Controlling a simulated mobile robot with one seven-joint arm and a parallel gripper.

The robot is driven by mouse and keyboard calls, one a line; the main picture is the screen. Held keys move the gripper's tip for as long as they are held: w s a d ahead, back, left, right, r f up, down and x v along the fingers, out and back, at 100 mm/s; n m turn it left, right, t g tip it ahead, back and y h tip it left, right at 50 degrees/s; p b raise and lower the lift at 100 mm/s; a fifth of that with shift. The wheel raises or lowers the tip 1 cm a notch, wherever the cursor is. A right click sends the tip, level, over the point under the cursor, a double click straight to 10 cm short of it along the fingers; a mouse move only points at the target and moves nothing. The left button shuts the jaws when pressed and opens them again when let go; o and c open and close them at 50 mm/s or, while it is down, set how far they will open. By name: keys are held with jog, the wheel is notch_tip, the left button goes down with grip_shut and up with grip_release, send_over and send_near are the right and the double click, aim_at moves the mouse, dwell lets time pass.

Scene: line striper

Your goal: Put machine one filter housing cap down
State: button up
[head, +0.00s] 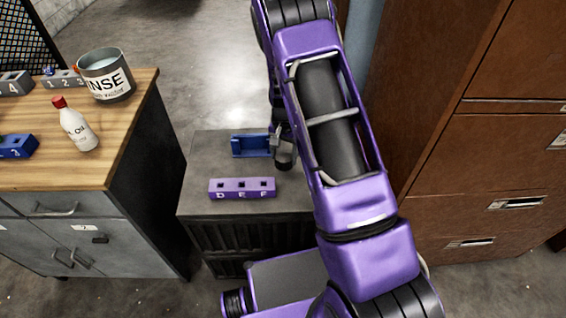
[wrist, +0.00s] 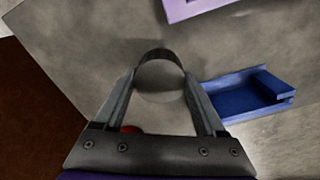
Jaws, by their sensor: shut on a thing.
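My gripper (head: 280,143) points down over the right part of a low grey-topped cabinet (head: 213,150). It is shut on a dark grey round cap (wrist: 160,78), which sits between the two fingertips in the wrist view. In the head view the cap (head: 284,161) shows just below the fingers. I cannot tell whether the cap touches the cabinet top. A blue open-ended tray (head: 250,146) lies just left of my gripper in the head view; it also shows right of the fingers in the wrist view (wrist: 245,97).
A purple block (head: 242,189) marked D, E, F stands at the cabinet's front. Left is a wooden workbench (head: 110,150) with a rinse pot (head: 106,75), a red-capped oil bottle (head: 75,125) and numbered holders. Brown drawers (head: 490,150) stand right. The cabinet's left side is bare.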

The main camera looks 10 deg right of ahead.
aim_at(284, 156)
jog(key=shift+f, duration=1.6)
jog(key=shift+f, duration=0.1)
jog(key=shift+f+b, duration=0.15)
jog(key=shift+b, duration=0.25)
jog(key=o, duration=1.5)
